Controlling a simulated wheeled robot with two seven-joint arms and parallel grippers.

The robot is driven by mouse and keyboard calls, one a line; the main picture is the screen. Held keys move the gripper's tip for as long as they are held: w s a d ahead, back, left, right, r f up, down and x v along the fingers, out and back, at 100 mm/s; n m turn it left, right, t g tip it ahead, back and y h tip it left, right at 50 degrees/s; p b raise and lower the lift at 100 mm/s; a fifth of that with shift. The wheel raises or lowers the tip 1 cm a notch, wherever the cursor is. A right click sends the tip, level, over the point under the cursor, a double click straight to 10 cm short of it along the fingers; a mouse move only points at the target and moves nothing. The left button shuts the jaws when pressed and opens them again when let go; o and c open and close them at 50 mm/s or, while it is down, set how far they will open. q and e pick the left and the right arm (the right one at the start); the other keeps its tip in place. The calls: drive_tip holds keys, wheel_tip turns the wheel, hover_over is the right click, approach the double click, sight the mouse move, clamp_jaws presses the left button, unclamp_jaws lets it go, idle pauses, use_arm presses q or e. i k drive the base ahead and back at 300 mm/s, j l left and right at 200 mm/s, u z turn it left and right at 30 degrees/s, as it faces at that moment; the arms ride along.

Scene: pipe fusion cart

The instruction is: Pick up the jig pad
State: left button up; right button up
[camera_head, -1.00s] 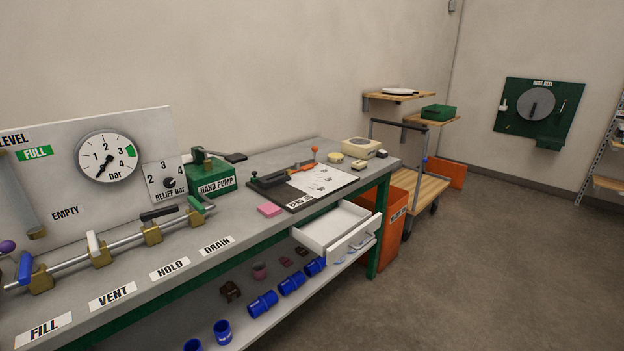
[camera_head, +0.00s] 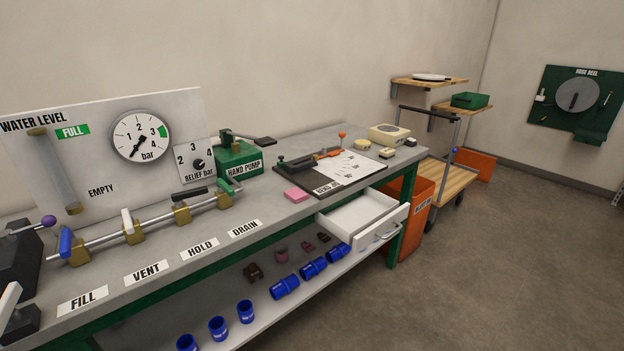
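A small pink pad (camera_head: 296,195) lies flat on the grey bench top (camera_head: 262,210), beside the front left corner of a dark board (camera_head: 322,192) whose front label seems to read BEND JIG. I cannot tell for certain whether the jig pad is this pink pad. Neither of my grippers is in view, and nothing touches the pink pad.
An open white drawer (camera_head: 398,216) juts out below the board. A green hand pump (camera_head: 240,160) stands behind left of the pad, and a valve pipe (camera_head: 155,228) runs along the bench. An orange bin (camera_head: 415,215) and trolley (camera_head: 448,180) stand right.

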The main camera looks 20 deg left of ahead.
sight(386, 153)
drive_tip(key=i+l+u, duration=0.1)
drive_tip(key=i+l, duration=0.9)
